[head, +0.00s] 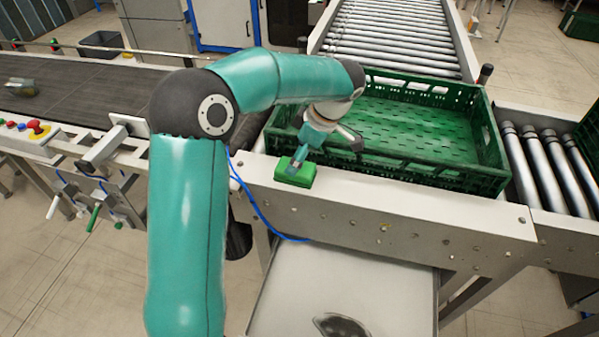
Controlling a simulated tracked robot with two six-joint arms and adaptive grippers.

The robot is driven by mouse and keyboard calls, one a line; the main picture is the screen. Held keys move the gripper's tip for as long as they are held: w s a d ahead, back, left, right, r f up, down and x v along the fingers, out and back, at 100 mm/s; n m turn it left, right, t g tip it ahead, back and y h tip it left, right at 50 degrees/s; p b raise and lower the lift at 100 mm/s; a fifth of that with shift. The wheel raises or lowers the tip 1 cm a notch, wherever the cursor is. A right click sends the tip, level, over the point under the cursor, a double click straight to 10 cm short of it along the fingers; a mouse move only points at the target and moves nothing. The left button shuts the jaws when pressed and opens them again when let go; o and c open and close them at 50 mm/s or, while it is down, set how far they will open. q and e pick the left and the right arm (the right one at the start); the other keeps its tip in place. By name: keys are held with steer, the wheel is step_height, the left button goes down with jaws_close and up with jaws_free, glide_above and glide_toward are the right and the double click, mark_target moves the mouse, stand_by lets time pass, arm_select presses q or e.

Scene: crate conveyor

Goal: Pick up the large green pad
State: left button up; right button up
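A green block-shaped pad (294,172) sits on the pale metal side rail of the conveyor, just outside the near left corner of the green crate. My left gripper (309,160) reaches down from above, with its tip at the pad's upper right edge. The gripper is small in the head view, and its fingers partly overlap the pad. I cannot tell whether they are open around it or shut on it. My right gripper is not in view.
The empty green crate (478,180) stands on the conveyor behind the pad. Metal rollers (390,35) run away behind it, with more rollers (545,165) at right. A dark belt (80,105) lies at left. A pale chute (385,290) is below the rail.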

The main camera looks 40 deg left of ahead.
arm_select(q)
steer(key=x, duration=0.1)
steer(key=p+x, duration=0.1)
steer(key=x, duration=0.2)
steer(key=shift+d+f, duration=0.2)
steer(key=shift+f, duration=0.3)
steer(key=c, duration=1)
steer(key=shift+w+r, duration=0.1)
steer(key=shift+r, duration=0.1)
steer(key=shift+c, duration=0.2)
step_height(320, 180, up, 20)
steer(key=shift+f, duration=0.15)
steer(key=shift+o, duration=1)
steer(key=shift+c, duration=1.2)
